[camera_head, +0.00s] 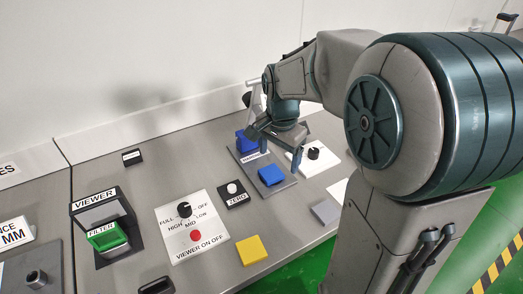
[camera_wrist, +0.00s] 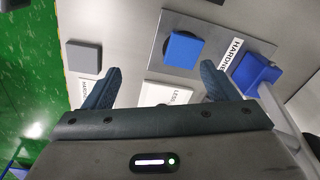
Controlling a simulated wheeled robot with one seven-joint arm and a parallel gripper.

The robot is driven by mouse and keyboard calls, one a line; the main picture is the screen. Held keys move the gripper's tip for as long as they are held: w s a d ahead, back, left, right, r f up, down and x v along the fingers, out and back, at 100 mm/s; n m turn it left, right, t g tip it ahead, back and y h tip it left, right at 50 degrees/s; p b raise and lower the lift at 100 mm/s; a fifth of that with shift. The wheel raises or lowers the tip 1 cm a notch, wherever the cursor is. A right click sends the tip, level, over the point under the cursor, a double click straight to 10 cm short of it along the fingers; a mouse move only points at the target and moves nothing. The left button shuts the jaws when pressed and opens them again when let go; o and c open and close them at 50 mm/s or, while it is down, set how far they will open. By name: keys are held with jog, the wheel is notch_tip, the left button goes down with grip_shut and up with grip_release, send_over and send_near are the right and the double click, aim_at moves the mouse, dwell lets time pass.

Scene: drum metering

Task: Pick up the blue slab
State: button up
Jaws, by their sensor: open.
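The blue slab (camera_head: 271,175) is a flat square on the front part of a grey metal plate (camera_head: 283,187). In the wrist view the blue slab (camera_wrist: 184,49) rests on a dark round pad, beyond my fingertips and a little right of the middle between them. My gripper (camera_head: 272,147) is open and empty, above the back part of the plate, behind the slab in the head view. In the wrist view both fingers of my gripper (camera_wrist: 160,69) are spread wide and do not touch the slab.
A blue block (camera_head: 243,142) with a pale post stands on the plate's back edge, close to my gripper. A white knob panel (camera_head: 312,157) lies right. A grey slab (camera_head: 326,211) and yellow slab (camera_head: 251,250) lie near the front edge. A viewer (camera_head: 104,238) stands left.

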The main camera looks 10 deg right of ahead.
aim_at(271, 173)
jog(key=w+f+m, duration=0.2)
jog(key=w, duration=0.1)
jog(key=w+f+m, duration=0.1)
jog(key=w, duration=0.1)
jog(key=shift+w+d+f+m+g, duration=0.1)
jog(key=shift+w+f+m+g, duration=0.05)
jog(key=shift+f+m+g, duration=0.2)
jog(key=shift+w+f, duration=0.1)
jog(key=shift+f, duration=0.1)
jog(key=f, duration=0.7)
jog(key=shift+w+a, duration=0.1)
jog(key=shift+a, duration=0.1)
jog(key=c, duration=1.2)
jog(key=shift+o, duration=0.2)
